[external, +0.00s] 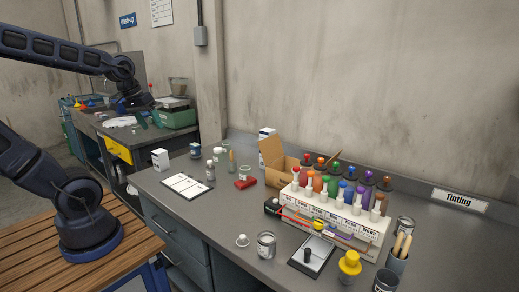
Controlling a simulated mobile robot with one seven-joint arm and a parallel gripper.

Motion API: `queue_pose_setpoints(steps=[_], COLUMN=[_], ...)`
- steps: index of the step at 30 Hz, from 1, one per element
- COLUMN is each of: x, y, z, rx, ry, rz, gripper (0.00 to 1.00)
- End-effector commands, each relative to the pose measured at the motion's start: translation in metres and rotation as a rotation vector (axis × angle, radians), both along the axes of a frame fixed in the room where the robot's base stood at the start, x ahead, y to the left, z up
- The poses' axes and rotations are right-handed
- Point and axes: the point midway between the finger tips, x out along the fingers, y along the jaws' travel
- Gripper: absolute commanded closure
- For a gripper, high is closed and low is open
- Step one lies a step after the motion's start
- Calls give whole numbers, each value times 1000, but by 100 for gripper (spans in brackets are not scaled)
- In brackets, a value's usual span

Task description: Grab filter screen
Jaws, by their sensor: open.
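I cannot pick out the filter screen with certainty in the external view. My dark blue arm comes in from the left edge and reaches over the far bench under the "Wash-up" sign. My gripper (141,103) is at its end, small and dark against the bench clutter, and open. I see nothing held in it. A white cloth or sheet (119,122) and a dark green flat item (141,120) lie on the bench near it. The arm hides part of the bench behind it.
A green box (175,117) stands right of my gripper. Small coloured items (90,103) lie to its left. The near grey bench (220,215) holds a clipboard (187,186), cans, an open carton (276,160) and a rack of tint bottles (330,213).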

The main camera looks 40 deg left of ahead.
Motion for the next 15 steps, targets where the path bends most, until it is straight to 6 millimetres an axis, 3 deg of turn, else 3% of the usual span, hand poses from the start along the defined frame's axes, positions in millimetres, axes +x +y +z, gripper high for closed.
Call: queue_pose_setpoints(steps=[15], x=[110], y=[0], z=[-56], rx=[-354], ry=[205], rz=[640], gripper=[35])
